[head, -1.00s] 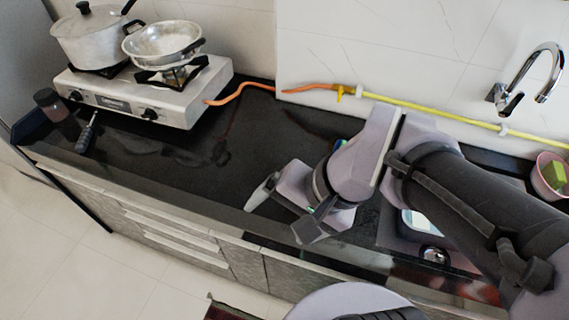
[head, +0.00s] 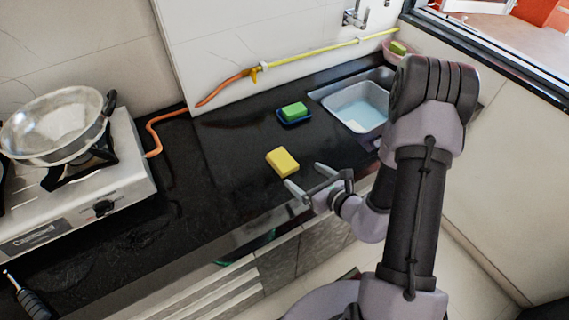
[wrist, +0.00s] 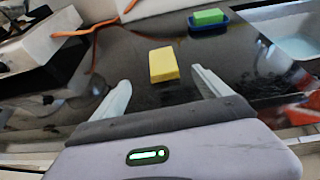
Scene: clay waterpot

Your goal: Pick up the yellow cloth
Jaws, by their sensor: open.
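A yellow block-like cloth (head: 282,162) lies on the black countertop, left of the sink in the head view. In the wrist view the yellow cloth (wrist: 163,64) lies ahead of my gripper, between the lines of the two fingers. My gripper (head: 307,178) is open and empty. Its fingertips point toward the cloth from the counter's front side and are apart from it. Both pale fingers of my gripper (wrist: 158,83) show spread in the wrist view. Nothing hides the cloth.
A green sponge (head: 294,109) sits in a blue dish (head: 280,117) behind the cloth. A sink (head: 358,104) is at the right. A stove (head: 126,172) with a metal pan (head: 55,124) stands at the left. An orange hose (head: 152,132) runs along the back. Counter around the cloth is clear.

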